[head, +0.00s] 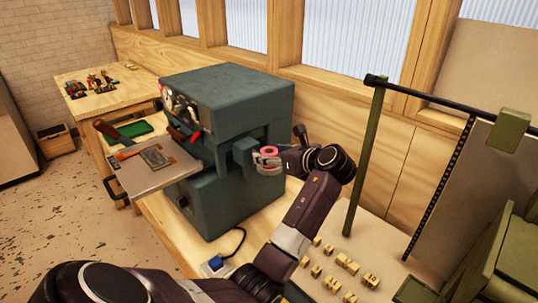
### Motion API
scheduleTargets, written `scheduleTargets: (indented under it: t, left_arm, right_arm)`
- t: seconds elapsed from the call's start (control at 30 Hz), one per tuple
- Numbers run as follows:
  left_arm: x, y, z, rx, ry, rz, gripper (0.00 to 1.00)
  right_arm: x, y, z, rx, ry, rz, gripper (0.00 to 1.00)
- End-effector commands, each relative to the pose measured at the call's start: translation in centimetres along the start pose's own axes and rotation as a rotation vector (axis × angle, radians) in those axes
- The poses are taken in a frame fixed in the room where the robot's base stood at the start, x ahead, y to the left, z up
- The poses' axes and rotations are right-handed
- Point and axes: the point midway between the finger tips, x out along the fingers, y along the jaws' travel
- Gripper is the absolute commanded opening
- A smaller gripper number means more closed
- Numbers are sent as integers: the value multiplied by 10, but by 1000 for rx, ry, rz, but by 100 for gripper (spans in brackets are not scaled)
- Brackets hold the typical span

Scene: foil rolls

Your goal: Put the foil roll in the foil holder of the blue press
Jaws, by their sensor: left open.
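The blue press (235,105) is a blue-grey boxy machine on the wooden bench in the middle of the head view. A small pink foil roll (267,152) is at its right side, by a blue-grey bracket (243,157) that sticks out there. I cannot make out the foil holder clearly, nor whether the roll sits on it. My left gripper (268,160) is open at the roll, with its fingers close beside or around it; contact is too small to tell. My left arm reaches up from the bottom. My right gripper is not in view.
A flat plate (160,168) with tools juts from the press's left side. Several small wooden blocks (345,263) lie on a pale board at lower right. A green post (364,160) and dark rail stand right of my arm. A second bench (105,88) stands behind left.

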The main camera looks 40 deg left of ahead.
Motion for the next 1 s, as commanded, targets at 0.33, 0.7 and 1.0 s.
scheduleTargets:
  t: [0.33,0.7,1.0]
  left_arm:
    - [-74,-1,-2,-1,0,-3,54]
    - [-106,0,0,1,-1,0,54]
    - [-106,0,0,1,-1,0,54]
  right_arm:
    - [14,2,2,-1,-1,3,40]
    - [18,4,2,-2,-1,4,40]
    - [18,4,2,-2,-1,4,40]
